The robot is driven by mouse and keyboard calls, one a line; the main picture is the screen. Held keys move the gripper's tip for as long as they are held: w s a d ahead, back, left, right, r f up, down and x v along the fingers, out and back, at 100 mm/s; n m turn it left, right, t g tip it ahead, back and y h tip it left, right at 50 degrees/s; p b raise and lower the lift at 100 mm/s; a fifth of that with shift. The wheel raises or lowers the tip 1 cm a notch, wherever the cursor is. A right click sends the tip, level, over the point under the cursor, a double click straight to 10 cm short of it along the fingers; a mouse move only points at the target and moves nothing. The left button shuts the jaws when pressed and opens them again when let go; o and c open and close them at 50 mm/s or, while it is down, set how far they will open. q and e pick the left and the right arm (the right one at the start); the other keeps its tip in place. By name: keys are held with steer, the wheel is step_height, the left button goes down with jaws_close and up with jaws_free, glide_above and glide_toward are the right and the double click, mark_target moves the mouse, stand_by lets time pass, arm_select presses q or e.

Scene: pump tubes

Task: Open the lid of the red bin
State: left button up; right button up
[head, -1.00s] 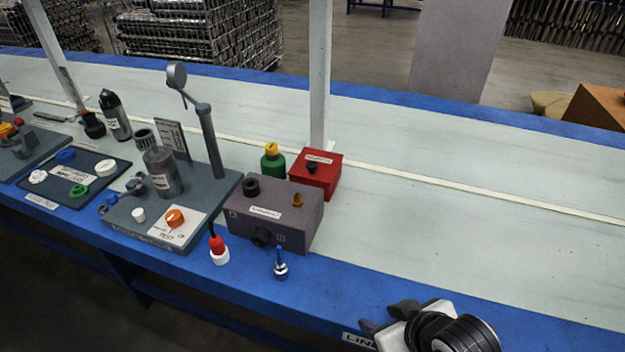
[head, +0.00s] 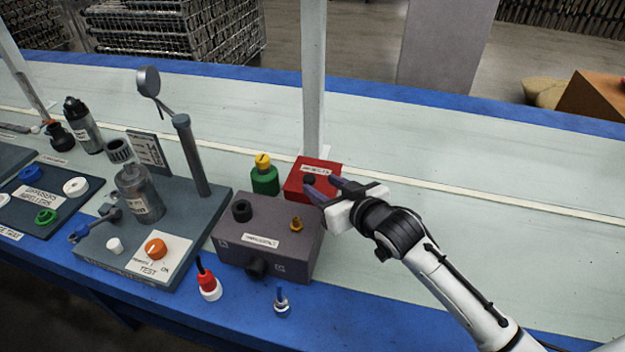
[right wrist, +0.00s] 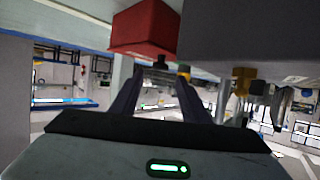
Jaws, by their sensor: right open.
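The red bin (head: 301,188) sits on the table behind the grey box, with a flat red lid bearing a white label and a black knob (head: 309,179). The lid lies on the bin. My right gripper (head: 324,188) is open, with its two dark fingers reaching left at the knob in the head view. In the right wrist view the red bin (right wrist: 146,30) hangs upside down at the top, and its knob (right wrist: 161,64) shows near and between the fingertips (right wrist: 160,82). I cannot tell whether the fingers touch it. My left gripper is not in view.
The grey box (head: 266,238) with knobs stands just in front of the bin. A green bottle with a yellow cap (head: 265,178) is close on its left. A white post (head: 313,80) rises behind the bin. The table to the right (head: 480,230) is clear.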

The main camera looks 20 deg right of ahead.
mark_target(310, 178)
steer(key=x, duration=0.5)
steer(key=shift+w+f+b, duration=0.1)
steer(key=shift+w+b, duration=0.1)
steer(key=shift+b, duration=0.2)
jaws_close()
